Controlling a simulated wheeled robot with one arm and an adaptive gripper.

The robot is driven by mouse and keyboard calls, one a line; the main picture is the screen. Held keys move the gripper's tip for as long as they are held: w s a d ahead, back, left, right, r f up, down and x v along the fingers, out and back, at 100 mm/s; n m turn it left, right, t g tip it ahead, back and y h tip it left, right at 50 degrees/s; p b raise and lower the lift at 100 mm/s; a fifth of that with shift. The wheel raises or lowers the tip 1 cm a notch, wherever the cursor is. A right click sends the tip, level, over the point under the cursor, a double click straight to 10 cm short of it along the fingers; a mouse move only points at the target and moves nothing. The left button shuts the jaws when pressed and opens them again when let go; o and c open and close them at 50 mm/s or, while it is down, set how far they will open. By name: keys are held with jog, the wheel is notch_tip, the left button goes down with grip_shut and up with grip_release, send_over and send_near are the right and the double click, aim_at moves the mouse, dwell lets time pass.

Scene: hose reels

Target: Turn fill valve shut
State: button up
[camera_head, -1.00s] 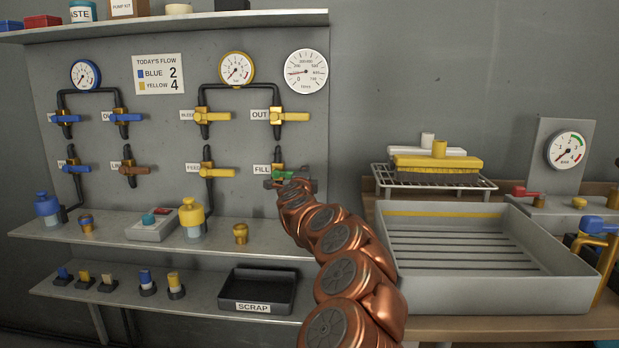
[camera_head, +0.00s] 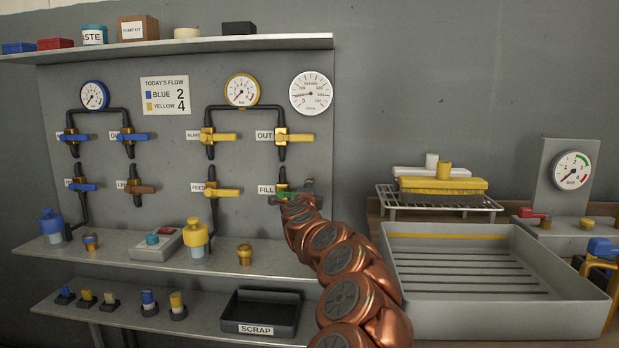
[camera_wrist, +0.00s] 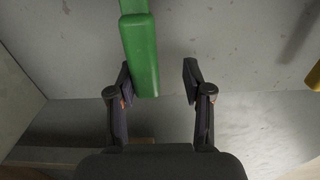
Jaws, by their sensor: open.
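The fill valve, with a green lever handle (camera_head: 287,196), is on the grey panel beside the "FILL" label. Its lever lies roughly sideways in the head view, partly hidden by my gripper (camera_head: 303,193). In the wrist view the green handle (camera_wrist: 141,50) comes down from the top edge. Its lower end lies in the gap between the open fingertips of my gripper (camera_wrist: 157,80), much nearer the left finger. There is clear space between the handle and the right finger. I cannot tell whether the left finger touches the handle.
The yellow "OUT" valve (camera_head: 294,138) is above, and the yellow "FEED" valve (camera_head: 222,192) is to the left. A shelf (camera_head: 140,255) with bottles and a black scrap tray (camera_head: 270,329) lie below. A large grey tray (camera_head: 480,318) stands right of my arm.

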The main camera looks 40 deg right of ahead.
jog(key=shift+r, duration=4.3)
